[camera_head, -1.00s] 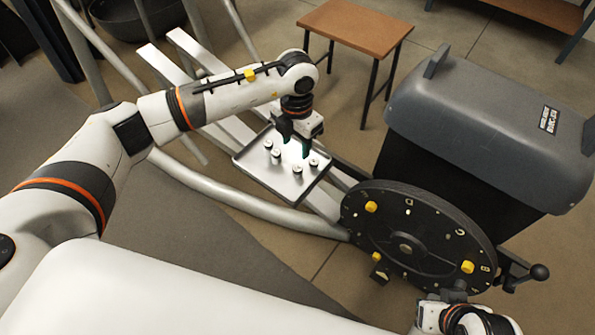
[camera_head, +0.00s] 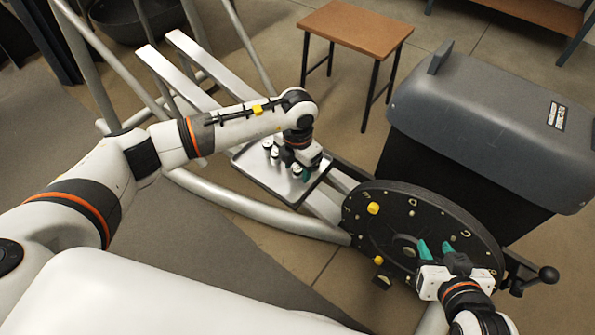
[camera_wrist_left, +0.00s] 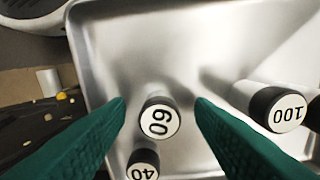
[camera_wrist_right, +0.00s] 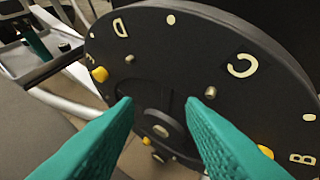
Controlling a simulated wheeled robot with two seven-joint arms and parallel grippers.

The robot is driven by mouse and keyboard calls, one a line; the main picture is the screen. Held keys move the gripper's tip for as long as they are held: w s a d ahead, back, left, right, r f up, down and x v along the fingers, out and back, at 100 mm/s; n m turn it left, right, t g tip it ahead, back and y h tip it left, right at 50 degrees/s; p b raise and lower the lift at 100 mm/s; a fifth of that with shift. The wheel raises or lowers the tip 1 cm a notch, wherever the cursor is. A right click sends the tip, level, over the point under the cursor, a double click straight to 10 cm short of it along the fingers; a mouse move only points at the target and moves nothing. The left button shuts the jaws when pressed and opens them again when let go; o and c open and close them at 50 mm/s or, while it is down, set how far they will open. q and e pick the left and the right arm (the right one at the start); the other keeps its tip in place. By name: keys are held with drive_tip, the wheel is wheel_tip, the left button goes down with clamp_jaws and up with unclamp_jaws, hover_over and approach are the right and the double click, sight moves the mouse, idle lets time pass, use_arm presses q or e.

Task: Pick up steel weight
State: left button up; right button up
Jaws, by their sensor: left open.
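Several short steel weights with black-ringed, numbered tops stand on a shallow metal tray (camera_head: 258,180). In the left wrist view, the weight marked 60 (camera_wrist_left: 160,117) shows between the teal fingertips of my left gripper (camera_wrist_left: 160,103), with a gap on both sides. The weight marked 40 (camera_wrist_left: 143,163) is just below it, and the weight marked 100 (camera_wrist_left: 278,106) is to the right. In the head view my left gripper (camera_head: 297,168) is low over the tray and hides some weights. My right gripper (camera_head: 435,247) is open and empty, in front of the black wheel (camera_head: 385,225).
The wheel has yellow knobs and letters, and also fills the right wrist view (camera_wrist_right: 200,60). A grey-topped machine housing (camera_head: 490,125) stands behind it. Metal frame tubes (camera_head: 240,215) run beneath the tray. A brown table (camera_head: 355,30) stands at the back.

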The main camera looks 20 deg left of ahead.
use_arm(q)
drive_tip(key=shift+c, duration=0.2)
clamp_jaws()
